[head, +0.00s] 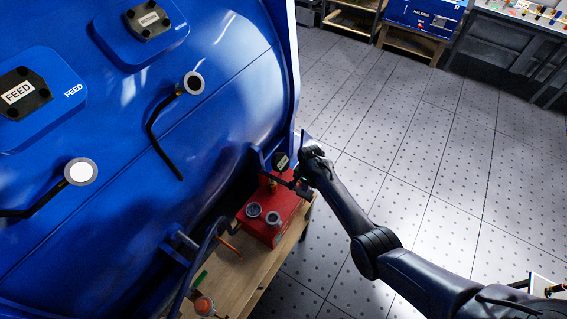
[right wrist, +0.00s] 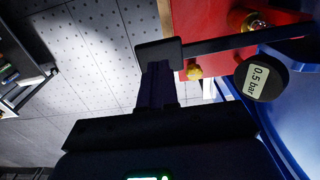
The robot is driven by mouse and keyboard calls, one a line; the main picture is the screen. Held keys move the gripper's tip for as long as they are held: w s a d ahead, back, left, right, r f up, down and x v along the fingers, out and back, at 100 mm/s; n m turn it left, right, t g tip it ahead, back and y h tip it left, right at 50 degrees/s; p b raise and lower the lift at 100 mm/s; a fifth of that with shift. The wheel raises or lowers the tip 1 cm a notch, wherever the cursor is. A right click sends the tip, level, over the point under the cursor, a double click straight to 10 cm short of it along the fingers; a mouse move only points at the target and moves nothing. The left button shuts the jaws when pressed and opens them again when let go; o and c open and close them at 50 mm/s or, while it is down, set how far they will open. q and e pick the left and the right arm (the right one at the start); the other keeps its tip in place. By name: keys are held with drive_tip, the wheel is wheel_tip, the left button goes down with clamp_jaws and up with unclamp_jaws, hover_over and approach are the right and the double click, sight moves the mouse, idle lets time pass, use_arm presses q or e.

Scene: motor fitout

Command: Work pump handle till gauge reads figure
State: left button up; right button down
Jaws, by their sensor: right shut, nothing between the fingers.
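The red pump box (head: 270,212) stands on a wooden bench (head: 228,268) beside the big blue vessel. Its dark handle bar (head: 279,181) reaches right to my right gripper (head: 303,187). In the right wrist view, the handle bar (right wrist: 225,42) ends in a dark block right at the fingertips of my right gripper (right wrist: 157,72). The fingers are shut with nothing between them; whether they touch the block I cannot tell. A round black gauge (right wrist: 262,76) reads "0.5 bar"; it also shows in the head view (head: 281,160). My left gripper is out of view.
The blue vessel (head: 215,75) fills the left, with FEED and RETURN plates and bent black pipes. Two small round dials or caps top the red box. An orange-and-green tool (head: 203,303) is on the bench. The tiled floor (head: 420,150) at right is clear.

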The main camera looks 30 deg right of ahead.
sight(303, 194)
drive_tip(key=shift+f, duration=0.1)
drive_tip(key=shift+f+b, duration=0.25)
drive_tip(key=shift+b, duration=0.1)
drive_tip(key=f+b, duration=0.6)
drive_tip(key=shift+w+a+f, duration=0.15)
drive_tip(key=shift+w+f, duration=0.2)
drive_tip(key=shift+f, duration=0.05)
drive_tip(key=r+p, duration=0.2)
drive_tip(key=p, duration=0.1)
drive_tip(key=r+p, duration=0.2)
drive_tip(key=r, duration=0.1)
drive_tip(key=r+p, duration=0.2)
drive_tip(key=p, duration=0.1)
drive_tip(key=shift+s+r+p, duration=0.3)
drive_tip(key=shift+s, duration=0.05)
drive_tip(key=shift+f, duration=0.1)
idle(0.4)
